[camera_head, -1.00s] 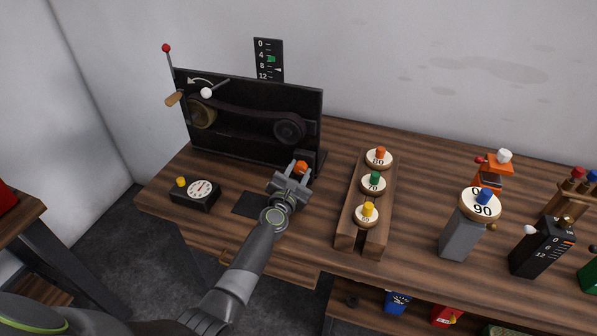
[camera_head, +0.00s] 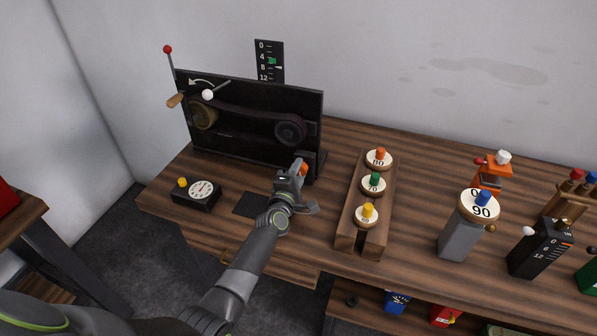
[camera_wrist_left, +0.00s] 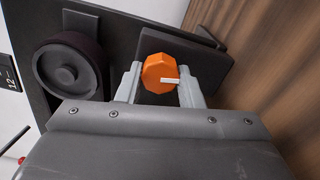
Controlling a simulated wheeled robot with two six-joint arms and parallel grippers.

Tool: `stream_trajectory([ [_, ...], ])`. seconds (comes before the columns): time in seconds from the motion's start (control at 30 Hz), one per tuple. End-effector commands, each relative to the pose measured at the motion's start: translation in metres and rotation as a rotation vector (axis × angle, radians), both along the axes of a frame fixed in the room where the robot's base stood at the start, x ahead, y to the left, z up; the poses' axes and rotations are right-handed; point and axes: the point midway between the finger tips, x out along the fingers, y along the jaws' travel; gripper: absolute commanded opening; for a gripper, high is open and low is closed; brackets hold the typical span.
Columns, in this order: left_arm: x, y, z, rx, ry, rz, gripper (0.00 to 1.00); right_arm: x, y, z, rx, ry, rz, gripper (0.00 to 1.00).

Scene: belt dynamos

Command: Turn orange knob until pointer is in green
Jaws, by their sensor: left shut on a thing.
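The orange knob (camera_head: 304,169) sits low on the right end of the black belt machine (camera_head: 250,150). In the left wrist view the knob (camera_wrist_left: 152,70) is between the two fingers of my left gripper (camera_wrist_left: 161,84), and its white mark points right. My left gripper (camera_head: 301,173) is shut on the knob and hides much of it in the head view. The scale (camera_head: 264,50) behind the machine has a green mark (camera_head: 272,61) and a small white pointer (camera_head: 278,67). The pointer is just below the middle of the green, near its lower edge. My right gripper is not in view.
A small dial box (camera_head: 197,194) with a yellow knob stands left of my left arm. A wooden rack (camera_head: 345,240) with several knobbed discs stands to the right. A crank handle (camera_head: 175,100) juts from the machine's left side.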

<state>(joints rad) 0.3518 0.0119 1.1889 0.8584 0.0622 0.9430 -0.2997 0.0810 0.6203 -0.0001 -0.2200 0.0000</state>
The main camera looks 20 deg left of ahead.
Motion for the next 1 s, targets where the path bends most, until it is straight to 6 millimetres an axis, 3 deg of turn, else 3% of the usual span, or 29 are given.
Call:
stream_trajectory([
  [1.0, -0.001, 0.0, 0.001, 0.91, -0.028, -0.001, 0.11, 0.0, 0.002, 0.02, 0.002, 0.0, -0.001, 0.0],
])
